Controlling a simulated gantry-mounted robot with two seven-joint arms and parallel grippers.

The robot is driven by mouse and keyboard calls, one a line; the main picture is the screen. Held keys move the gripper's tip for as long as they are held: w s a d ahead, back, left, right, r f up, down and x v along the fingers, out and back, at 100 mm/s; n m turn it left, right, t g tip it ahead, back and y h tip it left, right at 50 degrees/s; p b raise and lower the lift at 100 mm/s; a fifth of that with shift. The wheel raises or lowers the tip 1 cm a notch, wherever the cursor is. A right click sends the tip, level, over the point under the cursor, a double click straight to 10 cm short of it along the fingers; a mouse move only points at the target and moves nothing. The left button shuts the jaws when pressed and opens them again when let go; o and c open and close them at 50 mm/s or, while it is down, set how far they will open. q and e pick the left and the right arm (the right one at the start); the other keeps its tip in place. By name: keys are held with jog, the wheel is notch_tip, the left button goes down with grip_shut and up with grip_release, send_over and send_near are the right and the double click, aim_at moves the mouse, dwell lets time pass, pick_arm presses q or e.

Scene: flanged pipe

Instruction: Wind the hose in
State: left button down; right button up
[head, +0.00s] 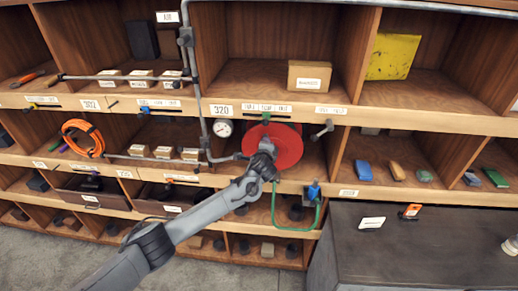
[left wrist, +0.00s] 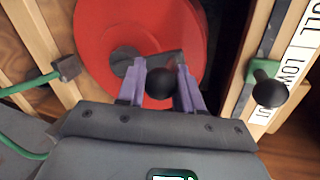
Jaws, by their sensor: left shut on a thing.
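The red hose reel (head: 288,150) sits in a middle cubby of the wooden shelf; its disc (left wrist: 95,40) fills the upper middle of the left wrist view. A dark crank arm (left wrist: 168,59) crosses the disc from a round hub and ends in a black knob (left wrist: 160,84). My left gripper (head: 266,150) is shut on this knob, with its purple fingers (left wrist: 160,88) on either side. My right gripper is not in view.
A green lever with a black knob (left wrist: 268,91) stands beside the reel in the left wrist view. A gauge (head: 223,128) and grey pipe are left of the reel. A cardboard box (head: 310,76) sits above. A dark cabinet top (head: 420,238) is at lower right.

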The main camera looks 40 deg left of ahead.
pick_arm(q)
jog(key=shift+w+d+r+m+y, duration=0.1)
jog(key=shift+w+d+m+y, duration=0.2)
jog(key=shift+d+m, duration=0.2)
jog(key=shift+w+d+r+m+y, duration=0.1)
jog(key=shift+w+d+m+y, duration=0.15)
jog(key=shift+d+m, duration=0.25)
jog(key=c, duration=0.8)
grip_release()
jog(key=shift+o, duration=0.2)
jog(key=b+v, duration=0.2)
jog(key=v, duration=0.9)
jog(key=shift+w, duration=0.15)
